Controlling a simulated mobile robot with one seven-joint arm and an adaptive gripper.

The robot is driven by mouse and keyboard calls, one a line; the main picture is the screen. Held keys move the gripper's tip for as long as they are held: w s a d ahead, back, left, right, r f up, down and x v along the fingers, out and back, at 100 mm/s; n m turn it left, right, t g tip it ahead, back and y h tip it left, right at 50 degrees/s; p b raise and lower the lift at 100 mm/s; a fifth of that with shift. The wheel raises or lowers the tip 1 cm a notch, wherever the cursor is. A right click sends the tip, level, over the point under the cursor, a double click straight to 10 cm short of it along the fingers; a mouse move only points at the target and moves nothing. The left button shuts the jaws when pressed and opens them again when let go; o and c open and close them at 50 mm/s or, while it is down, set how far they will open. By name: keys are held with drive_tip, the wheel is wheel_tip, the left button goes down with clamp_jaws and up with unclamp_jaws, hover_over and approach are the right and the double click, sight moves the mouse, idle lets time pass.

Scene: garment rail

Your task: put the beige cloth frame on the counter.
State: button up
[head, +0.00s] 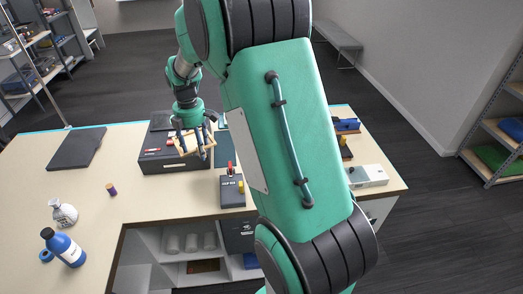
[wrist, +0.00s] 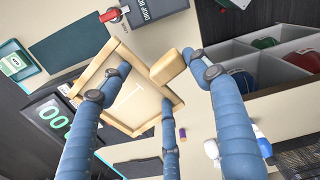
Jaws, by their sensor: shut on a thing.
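The beige cloth frame (head: 188,146) has a light wooden border and a block-like wooden grip. It is tilted in my gripper (head: 194,148), which is shut on it above the counter (head: 75,205). In the wrist view the frame's cloth face (wrist: 122,98) and the wooden block (wrist: 168,66) show between the blue fingers of my gripper (wrist: 165,85). The frame appears apart from the counter, over or just in front of a dark box. My arm hides part of the counter's right side.
The dark box (head: 150,165) stands at the counter's back. A dark flat pad (head: 77,149) lies left. A purple-and-tan spool (head: 111,189), white jar (head: 63,211) and blue bottle (head: 64,248) stand front left. A small dark block (head: 232,196) sits near the front edge. The counter's left-middle is mostly clear.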

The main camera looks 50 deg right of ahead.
drive_tip(key=s+d+m, duration=0.2)
drive_tip(key=s+d, duration=0.4)
drive_tip(key=d, duration=0.4)
drive_tip(key=s+d+m, duration=0.3)
drive_tip(key=s+d, duration=0.2)
drive_tip(key=d, duration=0.4)
wheel_tip(320, 180, down, 18)
drive_tip(key=shift+s+d, duration=0.1)
drive_tip(key=shift+s, duration=0.05)
drive_tip(key=w+d, duration=0.3)
drive_tip(key=w, duration=0.1)
drive_tip(key=w+d+f, duration=0.1)
drive_tip(key=w+d, duration=0.6)
drive_tip(key=w, duration=0.1)
drive_tip(key=shift+d+f, duration=0.25)
drive_tip(key=shift+d, duration=0.05)
drive_tip(key=shift+f, duration=0.1)
drive_tip(key=shift+f, duration=1.65)
drive_tip(key=shift+f, duration=0.2)
drive_tip(key=o, duration=1.2)
drive_tip(key=shift+o, duration=0.2)
drive_tip(key=shift+s, duration=0.1)
